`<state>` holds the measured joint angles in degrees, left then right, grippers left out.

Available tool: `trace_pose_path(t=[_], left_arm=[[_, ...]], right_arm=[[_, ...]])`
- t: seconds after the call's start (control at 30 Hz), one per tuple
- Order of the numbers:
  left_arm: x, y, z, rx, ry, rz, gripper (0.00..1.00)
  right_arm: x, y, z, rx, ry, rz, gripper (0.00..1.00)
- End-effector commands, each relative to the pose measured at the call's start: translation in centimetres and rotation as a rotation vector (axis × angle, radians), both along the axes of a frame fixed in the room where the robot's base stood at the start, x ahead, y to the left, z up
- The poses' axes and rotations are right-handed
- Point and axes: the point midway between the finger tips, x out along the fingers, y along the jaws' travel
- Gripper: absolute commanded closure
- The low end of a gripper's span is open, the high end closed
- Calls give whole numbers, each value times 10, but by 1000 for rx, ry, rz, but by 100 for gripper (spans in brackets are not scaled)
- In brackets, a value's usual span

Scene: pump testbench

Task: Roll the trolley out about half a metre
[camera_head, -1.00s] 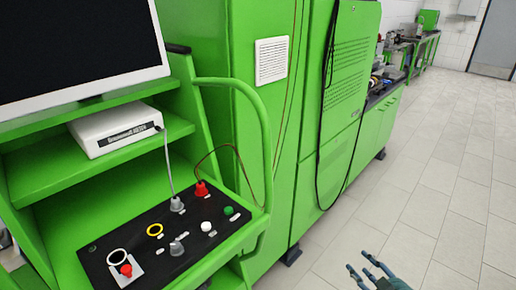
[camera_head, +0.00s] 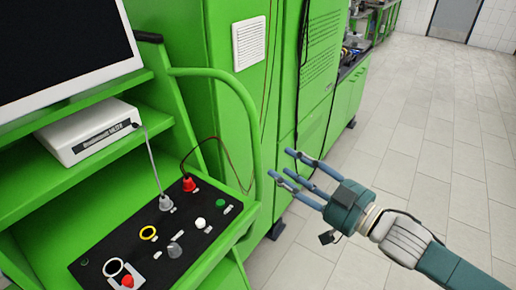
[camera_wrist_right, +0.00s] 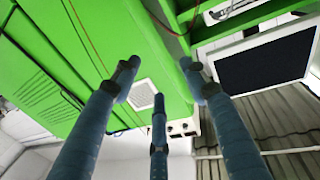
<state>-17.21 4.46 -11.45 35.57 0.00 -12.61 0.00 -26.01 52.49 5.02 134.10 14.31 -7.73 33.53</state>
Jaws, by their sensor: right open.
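The green trolley (camera_head: 188,72) stands at the left in the head view. It carries a monitor (camera_head: 62,50), a white box-shaped instrument (camera_head: 92,130) and a sloped black control panel (camera_head: 150,238). A curved green tube handle (camera_head: 250,120) runs along its right side. My right gripper (camera_head: 300,178) is open and empty, a little to the right of the handle and apart from it. In the right wrist view its blue fingers (camera_wrist_right: 160,100) are spread, with green panels and the monitor (camera_wrist_right: 270,62) beyond. My left gripper is not in view.
A tall green cabinet (camera_head: 210,60) with a white vent (camera_head: 249,42) stands right behind the trolley. Cables hang on its front, and a red cable and a grey cable plug into the panel. A green workbench (camera_head: 346,95) lies farther back. The tiled floor (camera_head: 440,140) at the right is clear.

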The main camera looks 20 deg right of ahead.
Motion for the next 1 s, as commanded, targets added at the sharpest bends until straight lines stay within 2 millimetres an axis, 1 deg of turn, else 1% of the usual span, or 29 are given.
trace_pose_path(t=[0.57, 1.0], left_arm=[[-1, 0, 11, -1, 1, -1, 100], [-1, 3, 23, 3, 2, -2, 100]], right_arm=[[39, 19, 2, -1, -3, 0, 56], [74, 36, 2, 0, -1, -2, 56]])
